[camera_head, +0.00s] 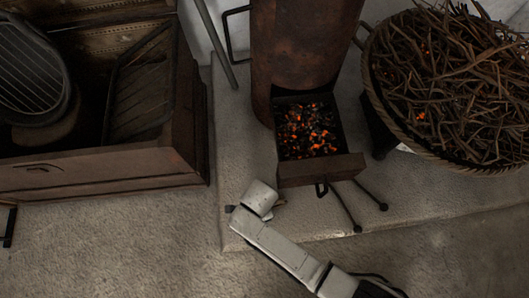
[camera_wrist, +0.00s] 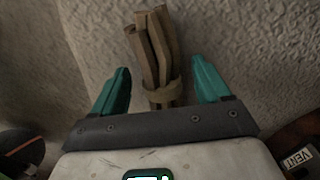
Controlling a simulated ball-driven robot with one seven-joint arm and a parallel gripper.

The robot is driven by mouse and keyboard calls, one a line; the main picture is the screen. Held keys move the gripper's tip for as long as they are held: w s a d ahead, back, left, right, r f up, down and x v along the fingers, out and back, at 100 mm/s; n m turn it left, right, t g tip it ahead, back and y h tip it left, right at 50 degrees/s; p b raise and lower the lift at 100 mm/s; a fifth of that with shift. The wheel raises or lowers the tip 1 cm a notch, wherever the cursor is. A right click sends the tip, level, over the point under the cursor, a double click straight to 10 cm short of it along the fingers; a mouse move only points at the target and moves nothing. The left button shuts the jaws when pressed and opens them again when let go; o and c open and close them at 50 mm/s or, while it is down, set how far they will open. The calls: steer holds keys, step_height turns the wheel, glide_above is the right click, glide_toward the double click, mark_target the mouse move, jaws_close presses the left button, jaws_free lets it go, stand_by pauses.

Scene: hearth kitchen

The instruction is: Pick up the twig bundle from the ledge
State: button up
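The twig bundle (camera_wrist: 162,60) is several pale brown sticks tied with a band. In the wrist view it stands in the gap between the two teal fingers of my gripper (camera_wrist: 160,66). The fingers are spread wide, with clear space on both sides of the bundle, and neither touches it. The bundle's lower end is hidden behind the gripper body. In the head view my white arm reaches over the pale stone ledge (camera_head: 235,150); I cannot make out the fingers or clearly identify the bundle there.
A rusty stove (camera_head: 303,45) with an open drawer of glowing embers (camera_head: 308,130) stands just beyond my arm. A large basket of loose twigs (camera_head: 450,85) is at the right. A wooden chest (camera_head: 100,165) fills the left.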

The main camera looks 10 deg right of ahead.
steer(key=c, duration=1)
steer(key=shift+r, duration=0.1)
